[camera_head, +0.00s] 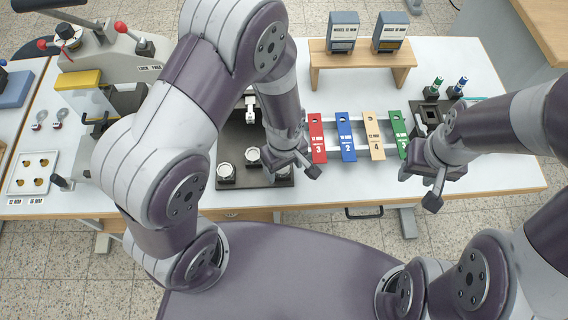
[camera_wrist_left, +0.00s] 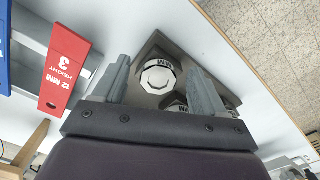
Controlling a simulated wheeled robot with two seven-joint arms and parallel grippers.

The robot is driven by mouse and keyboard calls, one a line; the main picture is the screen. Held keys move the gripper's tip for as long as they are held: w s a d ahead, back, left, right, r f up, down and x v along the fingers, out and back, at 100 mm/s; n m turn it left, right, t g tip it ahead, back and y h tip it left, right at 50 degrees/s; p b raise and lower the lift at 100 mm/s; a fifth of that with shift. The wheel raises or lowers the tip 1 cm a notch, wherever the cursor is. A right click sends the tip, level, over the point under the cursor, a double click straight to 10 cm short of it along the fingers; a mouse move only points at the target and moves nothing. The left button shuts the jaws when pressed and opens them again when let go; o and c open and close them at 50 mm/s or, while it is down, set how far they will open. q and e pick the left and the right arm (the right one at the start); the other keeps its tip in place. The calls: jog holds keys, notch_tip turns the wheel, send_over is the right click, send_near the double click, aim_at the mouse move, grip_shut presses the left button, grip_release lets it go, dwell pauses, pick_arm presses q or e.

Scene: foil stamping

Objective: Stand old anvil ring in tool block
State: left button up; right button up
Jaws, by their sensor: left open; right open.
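My left gripper (camera_head: 291,168) is open above the front right of a dark plate (camera_head: 232,180). In the left wrist view, a pale faceted round piece with a dark lettered collar (camera_wrist_left: 158,78) shows between the open fingers (camera_wrist_left: 158,72). A second dark lettered piece (camera_wrist_left: 177,105) is partly hidden by the gripper. In the head view, white-topped round pieces (camera_head: 226,170) stand on the plate; I cannot tell which is the old anvil ring. A dark block with a square opening (camera_head: 432,117), possibly the tool block, is at the right. My right gripper (camera_head: 421,186) is open and empty in front of it.
Red (camera_head: 317,138), blue (camera_head: 346,137), tan (camera_head: 373,136) and green (camera_head: 398,133) height strips lie mid-table. A wooden stand (camera_head: 362,62) bears two grey boxes behind them. A press (camera_head: 110,50) and a white tray (camera_head: 33,172) are at left. The table's front right is clear.

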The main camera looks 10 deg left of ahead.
aim_at(284, 171)
pick_arm(q)
notch_tip(284, 171, up, 13)
jog(key=shift+f, duration=0.15)
jog(key=shift+s, duration=0.1)
dwell(0.6)
